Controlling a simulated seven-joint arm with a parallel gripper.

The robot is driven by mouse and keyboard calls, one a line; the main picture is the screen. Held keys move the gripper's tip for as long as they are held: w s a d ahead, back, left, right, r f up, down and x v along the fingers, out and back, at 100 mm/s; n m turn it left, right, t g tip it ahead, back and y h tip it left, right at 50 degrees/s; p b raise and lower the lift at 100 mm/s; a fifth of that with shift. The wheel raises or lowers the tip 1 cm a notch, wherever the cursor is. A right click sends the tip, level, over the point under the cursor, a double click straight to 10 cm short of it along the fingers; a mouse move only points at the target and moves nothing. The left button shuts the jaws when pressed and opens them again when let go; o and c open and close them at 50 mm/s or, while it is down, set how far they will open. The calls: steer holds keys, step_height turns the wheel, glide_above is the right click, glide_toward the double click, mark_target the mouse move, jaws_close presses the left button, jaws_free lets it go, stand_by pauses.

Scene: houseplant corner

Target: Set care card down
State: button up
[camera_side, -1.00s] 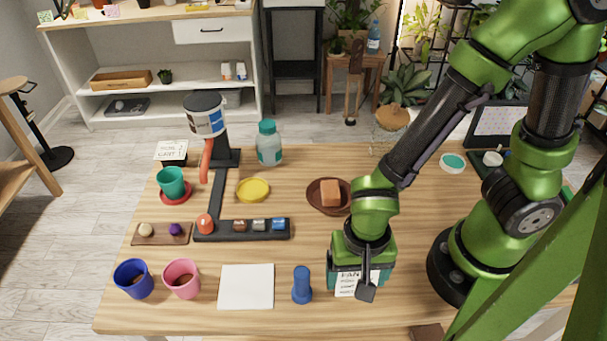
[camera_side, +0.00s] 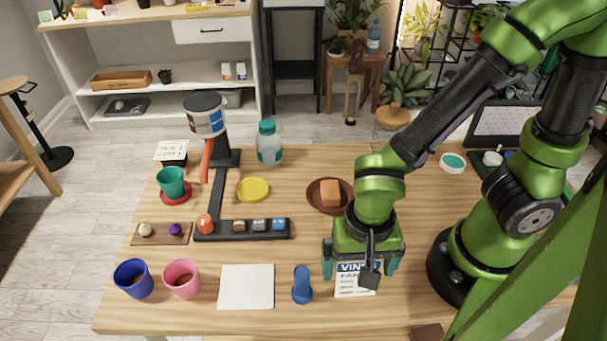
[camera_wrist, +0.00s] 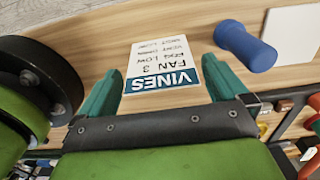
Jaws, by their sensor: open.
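The care card (camera_side: 349,285) is white with a blue "VINES" band and dark printed lines. It appears to lie flat on the wooden table, right of the blue cylinder. My gripper (camera_side: 360,270) is above it and hides part of it in the side view. In the wrist view the whole card (camera_wrist: 165,66) shows between and beyond the two teal fingers of my gripper (camera_wrist: 162,82). The fingers are spread wide, one on each side of the card, and hold nothing. The exact height of the fingertips above the table is hard to tell.
A blue cylinder (camera_side: 302,287) and a white sheet (camera_side: 246,299) are left of the card. A brown bowl (camera_side: 316,205) with an orange block stands behind my gripper. Pink (camera_side: 181,281) and blue (camera_side: 132,280) cups are at the front left. Bare table lies around the card.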

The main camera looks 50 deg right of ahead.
step_height(320, 180, up, 8)
steer(key=shift+r, duration=0.25)
steer(key=w+d+r+n+t+y, duration=0.2)
steer(key=w+d+r+n+t, duration=0.3)
steer(key=d+r, duration=0.6)
steer(key=w+d+t, duration=0.2)
steer(key=w, duration=0.1)
steer(key=shift+d, duration=0.4)
